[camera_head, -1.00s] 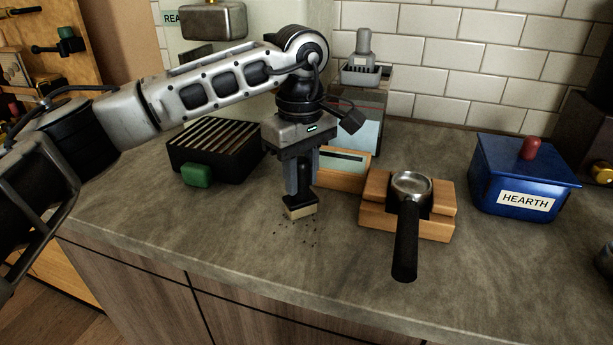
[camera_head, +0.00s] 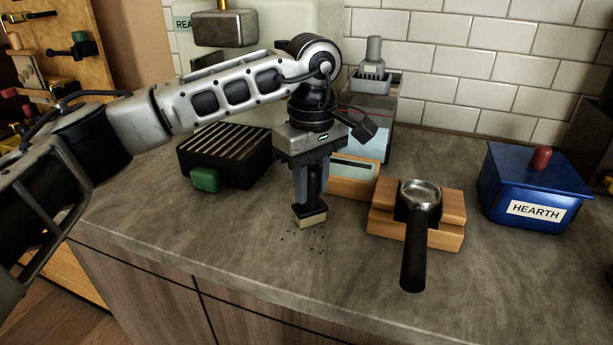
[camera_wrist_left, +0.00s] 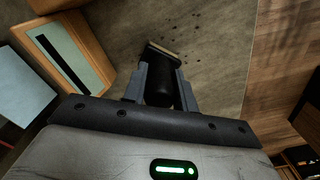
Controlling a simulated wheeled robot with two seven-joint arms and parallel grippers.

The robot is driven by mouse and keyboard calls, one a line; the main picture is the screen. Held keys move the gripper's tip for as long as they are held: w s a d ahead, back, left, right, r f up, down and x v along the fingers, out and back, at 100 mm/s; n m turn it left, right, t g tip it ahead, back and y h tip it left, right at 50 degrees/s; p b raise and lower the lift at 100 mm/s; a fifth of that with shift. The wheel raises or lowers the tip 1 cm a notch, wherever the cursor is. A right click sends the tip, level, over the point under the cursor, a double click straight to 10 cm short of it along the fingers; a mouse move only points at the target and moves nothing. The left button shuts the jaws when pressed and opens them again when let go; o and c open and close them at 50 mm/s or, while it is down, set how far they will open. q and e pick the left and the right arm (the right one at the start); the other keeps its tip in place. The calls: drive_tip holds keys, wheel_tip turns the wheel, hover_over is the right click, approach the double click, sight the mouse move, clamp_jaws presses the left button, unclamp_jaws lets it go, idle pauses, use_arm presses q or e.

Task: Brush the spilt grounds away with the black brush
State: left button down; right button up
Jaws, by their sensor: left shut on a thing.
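My left gripper (camera_head: 311,184) is shut on the black brush (camera_head: 311,208) and holds it upright with its pale bristles down at the counter. I cannot tell whether the bristles touch the surface. In the left wrist view the black brush (camera_wrist_left: 158,84) sits between the fingers of the gripper (camera_wrist_left: 160,85), its bristle end pointing away. The spilt grounds (camera_head: 307,239) are dark specks scattered on the grey counter just in front of and beside the bristles; they also show in the left wrist view (camera_wrist_left: 192,42). My right gripper is not in view.
A portafilter (camera_head: 416,236) rests on a wooden stand (camera_head: 452,204) right of the brush. A wooden box (camera_head: 352,185) stands close behind the gripper. A black slatted box (camera_head: 225,160) is left, a blue HEARTH box (camera_head: 510,190) right. The front counter (camera_head: 330,285) is clear.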

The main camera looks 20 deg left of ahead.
use_arm(q)
drive_tip(key=shift+s+d+r, duration=0.15)
drive_tip(key=shift+s+d, duration=0.6)
drive_tip(key=shift+s+d+b, duration=0.5)
drive_tip(key=shift+s+d, duration=1)
drive_tip(key=shift+s, duration=0.1)
drive_tip(key=shift+w+a+f, duration=0.15)
drive_tip(key=shift+w+a, duration=0.65)
drive_tip(key=shift+w+a+f, duration=0.1)
drive_tip(key=shift+w+a, duration=0.65)
drive_tip(key=shift+w, duration=0.05)
